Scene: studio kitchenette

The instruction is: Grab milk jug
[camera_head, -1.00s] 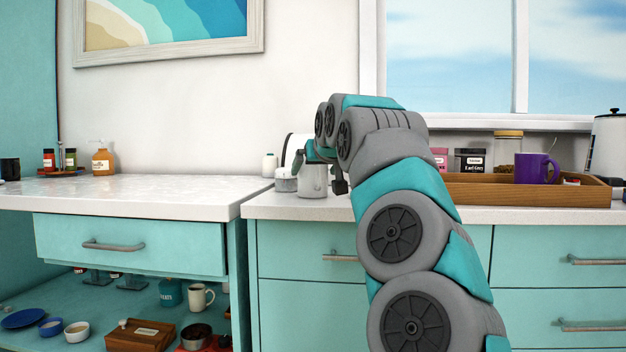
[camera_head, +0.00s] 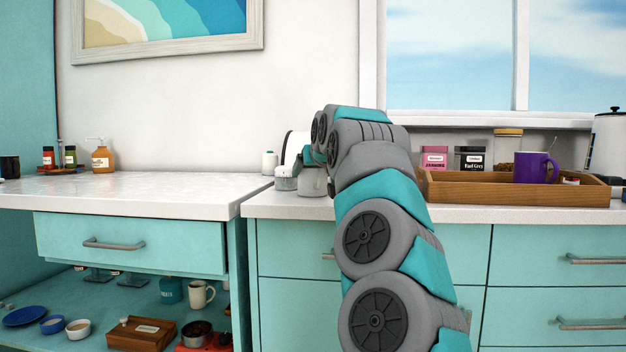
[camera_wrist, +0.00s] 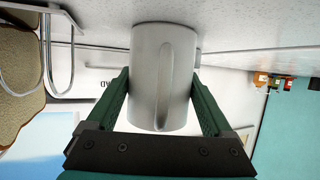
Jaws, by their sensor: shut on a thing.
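The milk jug (camera_head: 312,182), a plain light grey cylinder, stands near the left end of the right-hand counter. It also shows in the wrist view (camera_wrist: 163,75), with its handle facing the camera. My gripper (camera_wrist: 161,85) is shut on the jug, with one green finger on each side of its body. In the head view my gripper (camera_head: 319,178) is mostly hidden behind my arm; a dark fingertip shows at the jug's right side. The jug appears upright and still at counter height.
A small white-grey jar (camera_head: 285,180) stands close left of the jug, with a white bottle (camera_head: 269,163) behind. A white rounded appliance (camera_head: 294,147) is behind the jug. A wooden tray (camera_head: 480,190) with a purple mug (camera_head: 535,168) lies to the right. The left counter (camera_head: 140,190) is mostly clear.

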